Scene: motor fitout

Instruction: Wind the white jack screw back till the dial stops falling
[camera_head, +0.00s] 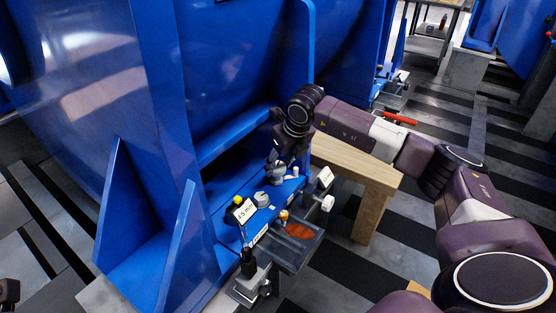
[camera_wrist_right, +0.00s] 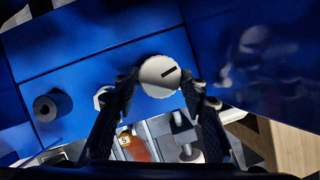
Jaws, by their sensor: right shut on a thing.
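In the right wrist view a round white screw head (camera_wrist_right: 160,76) with a black index mark sits between the fingertips of my right gripper (camera_wrist_right: 160,88). The mark points up and to the right. The gripper is shut on it. In the head view my right gripper (camera_head: 279,160) reaches down to the blue motor foot, and the screw head is mostly hidden there. A white readout card (camera_head: 243,211) reading about 4.5 mm stands on a dark stand (camera_head: 248,263) at the front of the foot.
A grey bolt head (camera_head: 262,199) and a yellow knob (camera_head: 237,199) are on the foot. A second white card (camera_head: 325,177) and a white knob (camera_head: 327,203) are to the right. An open tray (camera_head: 310,248) lies in front.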

